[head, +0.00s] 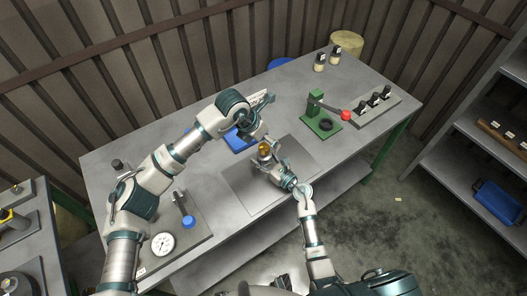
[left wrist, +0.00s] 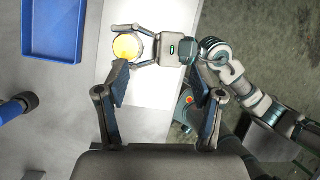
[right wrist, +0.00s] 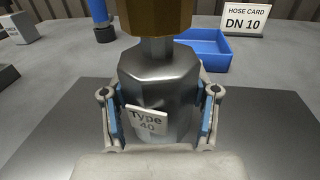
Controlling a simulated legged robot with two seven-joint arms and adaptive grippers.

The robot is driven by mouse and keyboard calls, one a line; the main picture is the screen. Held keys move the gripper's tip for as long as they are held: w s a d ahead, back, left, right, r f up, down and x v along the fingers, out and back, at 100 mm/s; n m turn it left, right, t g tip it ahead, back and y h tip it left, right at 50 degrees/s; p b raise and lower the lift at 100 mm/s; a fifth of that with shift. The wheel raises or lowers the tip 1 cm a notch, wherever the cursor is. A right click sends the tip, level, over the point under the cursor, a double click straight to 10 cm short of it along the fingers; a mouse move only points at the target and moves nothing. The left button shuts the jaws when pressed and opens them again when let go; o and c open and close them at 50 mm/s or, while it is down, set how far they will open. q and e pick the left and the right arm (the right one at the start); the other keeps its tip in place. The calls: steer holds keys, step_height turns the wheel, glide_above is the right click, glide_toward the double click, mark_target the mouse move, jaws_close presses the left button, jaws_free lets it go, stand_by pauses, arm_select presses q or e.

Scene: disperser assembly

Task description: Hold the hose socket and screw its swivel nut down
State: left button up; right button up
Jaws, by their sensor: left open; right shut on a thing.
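The hose socket is a grey metal body (right wrist: 158,85) with a "Type 40" label, standing upright over the dark mat in the right wrist view. A brass hex nut (right wrist: 158,15) sits above it on a narrower neck; its top is cut off there. The nut also shows in the head view (head: 264,148) and, from above, in the left wrist view (left wrist: 128,46). My right gripper (right wrist: 158,118) is shut around the metal body, one finger on each side. My left gripper (left wrist: 160,85) is open and empty, hovering above, with the nut ahead of its left finger.
A blue tray (right wrist: 205,45) and a "HOSE CARD DN 10" sign (right wrist: 244,18) stand behind the socket. A green press (head: 320,122) with a red-knobbed lever is to the right on the table. A dial gauge (head: 162,244) is at the front left. The mat (head: 238,183) has free room.

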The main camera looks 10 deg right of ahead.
arm_select(q)
steer(key=s+d+r+n+g+h, duration=0.45)
steer(key=s+d+r+h, duration=0.25)
steer(key=s+h, duration=0.2)
step_height(320, 180, up, 4)
steer(key=a+n+t+h, duration=0.1)
steer(key=n+t+h, duration=0.35)
steer(key=n, duration=0.75)
steer(key=w+a+f+n+t+y, duration=0.3)
steer(key=w+a+f+n+t, duration=0.4)
steer(key=n, duration=0.7)
steer(key=n+t+y, duration=0.2)
steer(key=n+y, duration=0.4)
steer(key=n, duration=0.3)
glide_toward(263, 149)
steer(key=shift+m, duration=0.25)
steer(key=x, duration=1)
steer(key=shift+w, duration=0.1)
steer(key=shift+w+d+f, duration=0.3)
steer(key=shift+w+d, duration=0.1)
steer(key=shift+w, duration=0.1)
steer(key=shift+g, duration=0.3)
steer(key=c, duration=1.2)
